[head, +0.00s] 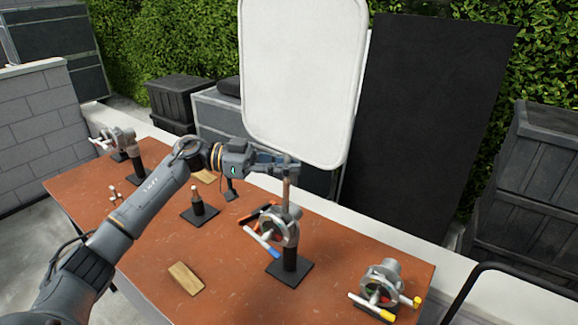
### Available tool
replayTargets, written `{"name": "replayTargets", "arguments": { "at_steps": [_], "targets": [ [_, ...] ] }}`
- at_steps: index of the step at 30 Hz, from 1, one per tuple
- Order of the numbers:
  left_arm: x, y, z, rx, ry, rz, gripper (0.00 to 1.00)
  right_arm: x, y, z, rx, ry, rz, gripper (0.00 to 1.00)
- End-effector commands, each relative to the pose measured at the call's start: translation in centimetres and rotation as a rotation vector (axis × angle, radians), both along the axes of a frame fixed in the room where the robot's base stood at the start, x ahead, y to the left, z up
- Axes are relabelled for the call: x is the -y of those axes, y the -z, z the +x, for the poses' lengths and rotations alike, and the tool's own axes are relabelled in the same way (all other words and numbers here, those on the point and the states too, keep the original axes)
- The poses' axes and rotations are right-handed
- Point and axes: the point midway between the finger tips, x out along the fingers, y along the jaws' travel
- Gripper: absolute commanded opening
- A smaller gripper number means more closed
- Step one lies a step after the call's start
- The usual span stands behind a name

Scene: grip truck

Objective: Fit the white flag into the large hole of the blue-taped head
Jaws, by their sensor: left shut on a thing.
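The white flag (303,70) is a large white panel with rounded corners, upright above the table. My left gripper (286,167) is shut on the flag's rod (286,190), below the panel. The blue-taped head (285,228) is a grey round grip head with a blue-tipped handle (262,243). It sits on a black post with a square black base (290,270) on the table. The rod's lower end comes down to the top of this head. I cannot tell whether it is inside the large hole. My right gripper is out of view.
On the brown table (235,285), a yellow-taped head (382,287) stands at right and another grip head (122,140) at far left. A black panel (430,120) stands behind.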

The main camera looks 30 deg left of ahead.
Motion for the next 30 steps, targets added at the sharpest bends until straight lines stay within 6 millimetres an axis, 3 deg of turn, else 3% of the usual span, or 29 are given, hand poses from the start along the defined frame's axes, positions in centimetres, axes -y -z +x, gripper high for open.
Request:
{"name": "replayTargets", "arguments": {
  "at_steps": [14, 30],
  "targets": [
    [0.0, 0.1, 0.0, 0.000, -0.001, -0.001, 0.00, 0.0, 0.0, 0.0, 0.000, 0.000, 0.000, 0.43],
    [-0.1, 1.5, 0.0, 0.000, -0.009, 0.002, 0.00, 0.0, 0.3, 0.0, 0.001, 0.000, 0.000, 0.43]
  ]
}}
